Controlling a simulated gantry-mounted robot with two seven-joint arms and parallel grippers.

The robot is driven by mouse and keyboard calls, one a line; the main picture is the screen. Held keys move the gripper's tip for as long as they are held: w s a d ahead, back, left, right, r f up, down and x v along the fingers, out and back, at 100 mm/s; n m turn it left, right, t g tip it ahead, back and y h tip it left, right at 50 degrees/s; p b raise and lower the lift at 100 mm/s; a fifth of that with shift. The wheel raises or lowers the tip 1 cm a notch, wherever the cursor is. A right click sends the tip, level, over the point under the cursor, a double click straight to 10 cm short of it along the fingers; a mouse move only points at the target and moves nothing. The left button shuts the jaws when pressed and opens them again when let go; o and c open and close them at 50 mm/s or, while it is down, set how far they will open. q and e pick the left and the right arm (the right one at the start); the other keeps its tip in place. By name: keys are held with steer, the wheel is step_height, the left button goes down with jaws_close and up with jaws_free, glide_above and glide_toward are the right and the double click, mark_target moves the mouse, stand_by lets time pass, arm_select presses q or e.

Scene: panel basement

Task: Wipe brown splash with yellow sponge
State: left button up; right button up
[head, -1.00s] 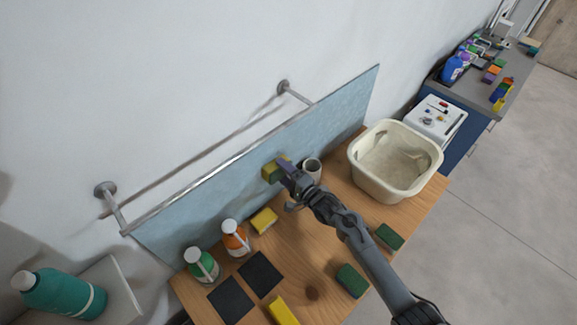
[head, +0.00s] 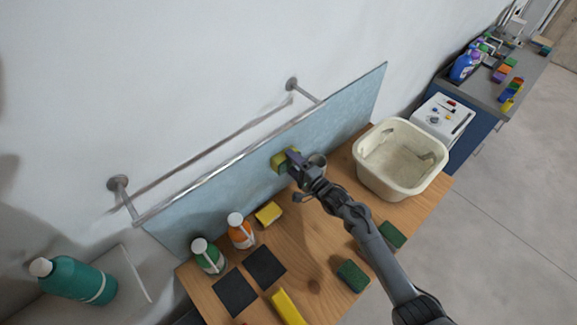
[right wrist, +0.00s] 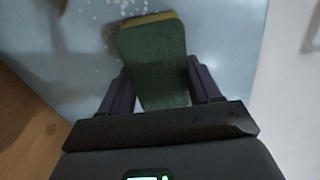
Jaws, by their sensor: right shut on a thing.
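My right gripper (head: 291,159) is shut on a yellow and green sponge (head: 279,163) at the blue panel (head: 340,108) on the wall. In the right wrist view the sponge (right wrist: 155,60) sits between both fingers, its green face toward the camera and a yellow edge at the far end. It is at the panel surface; I cannot tell how firmly it touches. Pale specks (right wrist: 92,50) show on the panel (right wrist: 225,40) beside the sponge. I cannot make out a brown splash. My left gripper is not in view.
A wooden table (head: 318,245) below holds a yellow sponge (head: 268,214), another (head: 287,307), green-topped sponges (head: 352,275), black pads (head: 236,292), a green bottle (head: 207,256), an orange bottle (head: 240,232) and a cream basin (head: 372,175).

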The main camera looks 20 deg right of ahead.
steer(key=shift+w+d, duration=0.2)
steer(key=shift+d, duration=0.25)
steer(key=shift+w+d, duration=0.2)
steer(key=shift+d, duration=0.25)
steer(key=shift+r, duration=0.1)
steer(key=p+v, duration=0.4)
steer(key=v, duration=0.2)
steer(key=shift+p, duration=0.3)
